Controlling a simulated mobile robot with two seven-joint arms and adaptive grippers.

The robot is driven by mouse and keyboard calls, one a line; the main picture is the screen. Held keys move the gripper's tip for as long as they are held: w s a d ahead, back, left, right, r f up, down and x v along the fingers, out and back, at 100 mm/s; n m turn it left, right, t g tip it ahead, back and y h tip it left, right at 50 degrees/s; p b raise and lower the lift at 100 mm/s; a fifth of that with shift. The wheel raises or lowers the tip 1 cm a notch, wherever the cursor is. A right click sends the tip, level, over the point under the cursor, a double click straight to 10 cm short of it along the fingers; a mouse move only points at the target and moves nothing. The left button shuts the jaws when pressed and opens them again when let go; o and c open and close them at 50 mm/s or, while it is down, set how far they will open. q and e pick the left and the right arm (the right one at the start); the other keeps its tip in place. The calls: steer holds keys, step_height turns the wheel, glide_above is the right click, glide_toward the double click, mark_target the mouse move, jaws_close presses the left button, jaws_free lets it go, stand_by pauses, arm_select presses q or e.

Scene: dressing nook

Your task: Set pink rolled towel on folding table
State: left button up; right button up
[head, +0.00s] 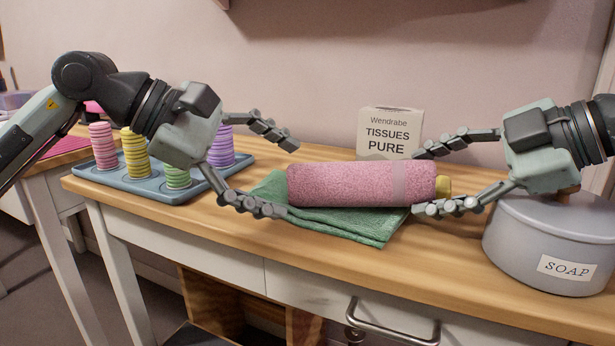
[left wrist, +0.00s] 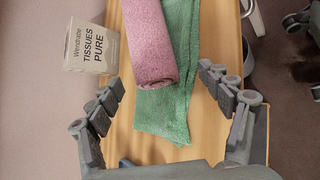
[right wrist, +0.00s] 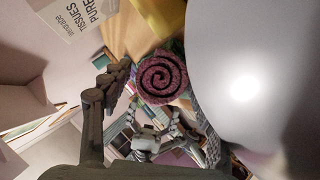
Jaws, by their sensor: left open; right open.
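The pink rolled towel (head: 340,185) lies lengthwise across a green folded cloth (head: 375,226) on a wooden-topped desk (head: 300,249). My left gripper (head: 291,180) is open at the towel's left end, one finger behind it and one in front. My right gripper (head: 415,182) is open around the towel's right end. In the left wrist view the towel (left wrist: 148,45) runs away between the spread fingers. In the right wrist view its spiral end (right wrist: 160,79) faces the camera. I cannot tell which surface is the folding table; another table (head: 32,172) stands at far left.
A tissue box (head: 388,121) stands behind the towel. A grey soap tin (head: 545,240) sits close under my right gripper. A blue tray (head: 150,184) with pink, yellow, green and purple stacks is at left. A yellow item (head: 444,186) shows by the towel's right end.

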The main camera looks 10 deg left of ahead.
mark_target(429, 223)
arm_select(q)
steer(key=v, duration=0.3)
steer(key=shift+s+a, duration=0.15)
arm_select(e)
steer(key=f, duration=0.3)
steer(key=shift+s+d+g+h, duration=0.1)
steer(key=shift+d+g+h, duration=0.15)
steer(key=shift+g+h, duration=0.05)
arm_select(q)
steer(key=shift+s+a+r, duration=0.1)
steer(key=shift+s+a, duration=0.05)
steer(key=shift+a, duration=0.1)
arm_select(e)
steer(key=shift+d+r, duration=0.1)
arm_select(q)
steer(key=shift+d+r, duration=0.1)
steer(key=shift+d, duration=0.15)
arm_select(e)
steer(key=v, duration=0.2)
steer(key=r+v, duration=0.1)
steer(key=v, duration=0.2)
steer(key=a+v, duration=0.1)
steer(key=v, duration=0.2)
steer(key=shift+d+r, duration=0.15)
steer(key=shift+r, duration=0.1)
steer(key=shift+d+r, duration=0.15)
steer(key=shift+r, duration=0.25)
